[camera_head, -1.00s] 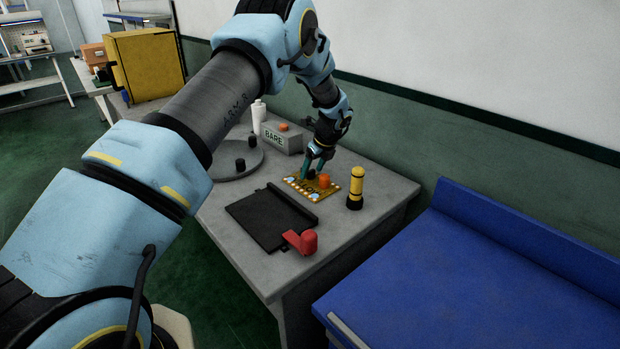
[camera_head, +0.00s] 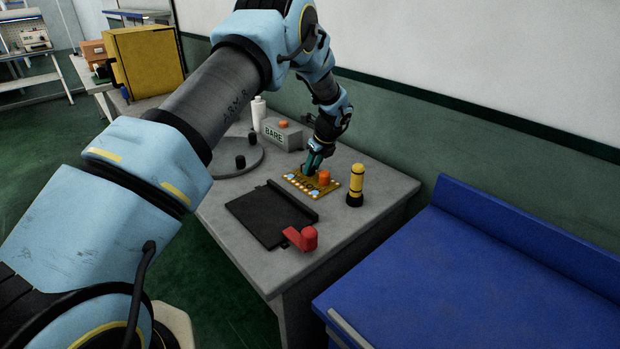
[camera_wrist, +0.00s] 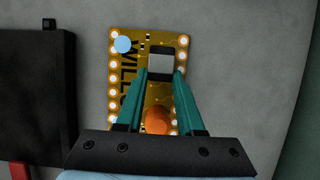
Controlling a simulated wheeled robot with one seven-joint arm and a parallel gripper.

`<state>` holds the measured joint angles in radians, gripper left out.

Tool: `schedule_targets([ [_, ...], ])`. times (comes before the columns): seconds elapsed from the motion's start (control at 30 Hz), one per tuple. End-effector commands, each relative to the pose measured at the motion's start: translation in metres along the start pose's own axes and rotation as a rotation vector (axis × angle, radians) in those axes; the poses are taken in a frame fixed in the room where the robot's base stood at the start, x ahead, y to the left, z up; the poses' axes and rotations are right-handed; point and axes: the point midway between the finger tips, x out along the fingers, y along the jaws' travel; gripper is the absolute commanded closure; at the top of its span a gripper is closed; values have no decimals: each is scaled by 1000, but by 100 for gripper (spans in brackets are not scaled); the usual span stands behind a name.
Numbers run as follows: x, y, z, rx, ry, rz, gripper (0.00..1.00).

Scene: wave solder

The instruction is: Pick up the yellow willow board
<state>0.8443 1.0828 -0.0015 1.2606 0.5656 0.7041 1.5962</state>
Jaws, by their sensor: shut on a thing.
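The yellow willow board (camera_head: 298,184) lies on the grey table top, beside the black plate. It has an orange knob, a pale blue round part and dark lettering. In the wrist view the board (camera_wrist: 125,75) fills the middle, with part of it hidden by my fingers. My gripper (camera_head: 313,164) points down at the board from above. In the wrist view its teal fingers (camera_wrist: 161,78) are shut on a grey and black block (camera_wrist: 161,62) that stands on the board. I cannot tell whether the board is clear of the table.
A black flat plate (camera_head: 262,218) with a red handle (camera_head: 303,238) lies in front. A yellow and black cylinder (camera_head: 356,185) stands close to the right. A "BARE" box (camera_head: 279,137), white bottle (camera_head: 258,112) and round disc (camera_head: 226,168) stand behind and left.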

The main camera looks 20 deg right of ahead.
Motion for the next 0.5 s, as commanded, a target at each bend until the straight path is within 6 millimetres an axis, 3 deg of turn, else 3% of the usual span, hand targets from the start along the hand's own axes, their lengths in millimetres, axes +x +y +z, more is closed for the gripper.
schedule_targets([
  [0.5,-6,-1,3,-1,-1,-2,100],
])
